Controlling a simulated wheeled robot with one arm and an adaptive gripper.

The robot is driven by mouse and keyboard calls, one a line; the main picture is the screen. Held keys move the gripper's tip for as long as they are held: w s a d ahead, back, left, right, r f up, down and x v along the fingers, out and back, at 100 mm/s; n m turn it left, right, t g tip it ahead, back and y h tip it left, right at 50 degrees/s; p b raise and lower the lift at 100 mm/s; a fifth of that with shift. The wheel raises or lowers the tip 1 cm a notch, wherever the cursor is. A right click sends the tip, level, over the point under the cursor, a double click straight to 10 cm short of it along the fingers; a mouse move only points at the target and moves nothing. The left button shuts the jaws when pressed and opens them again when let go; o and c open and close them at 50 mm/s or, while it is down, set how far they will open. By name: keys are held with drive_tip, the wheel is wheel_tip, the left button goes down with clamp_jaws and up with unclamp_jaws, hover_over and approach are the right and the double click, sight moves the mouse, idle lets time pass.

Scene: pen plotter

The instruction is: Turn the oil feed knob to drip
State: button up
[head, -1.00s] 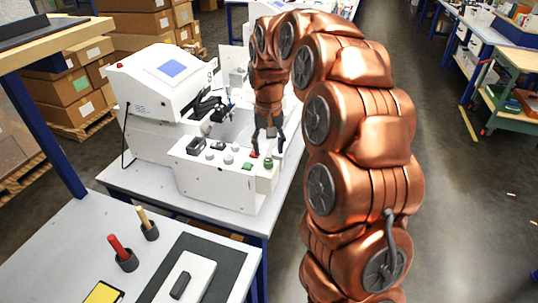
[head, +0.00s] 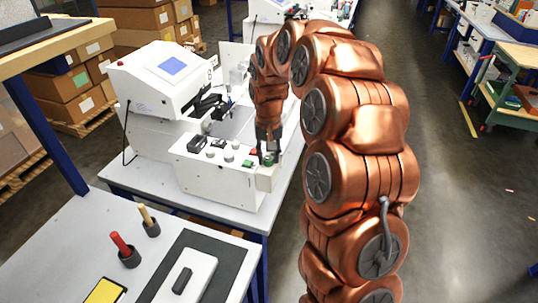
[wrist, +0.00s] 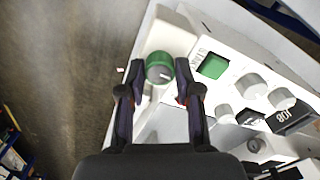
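A round knob with a green skirt and grey top (wrist: 159,68) stands at the end of the white control box in the wrist view. A light mark shows on its top. I cannot read a drip label. My gripper (wrist: 160,80) has one finger on each side of this knob, with narrow gaps visible, so it looks partly open. In the head view, my gripper (head: 268,155) reaches down over the right end of the control box (head: 215,185), where the green knob is mostly hidden by the fingers.
A square green button (wrist: 213,66) and several grey-white knobs (wrist: 250,86) sit close to the right finger. A black display (wrist: 291,117) lies farther right. The white machine head (head: 165,80) stands behind the box.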

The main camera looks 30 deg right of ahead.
clamp_jaws()
drive_tip(key=shift+f+m+b, duration=0.2)
drive_tip(key=shift+m+b, duration=0.1)
drive_tip(key=shift+b, duration=0.7)
drive_tip(key=shift+f+m+b, duration=0.1)
drive_tip(key=shift+m+b, duration=0.8)
drive_tip(key=shift+b, duration=0.05)
drive_tip(key=m+b, duration=0.4)
drive_tip(key=shift+d+m, duration=0.1)
drive_tip(key=shift+m, duration=0.2)
drive_tip(key=m+b, duration=0.1)
drive_tip(key=m, duration=0.1)
drive_tip(key=m+b, duration=0.1)
drive_tip(key=m, duration=0.2)
drive_tip(key=shift+s+r, duration=0.15)
drive_tip(key=shift+r, duration=0.05)
drive_tip(key=m, duration=0.5)
drive_tip(key=shift+m, duration=0.5)
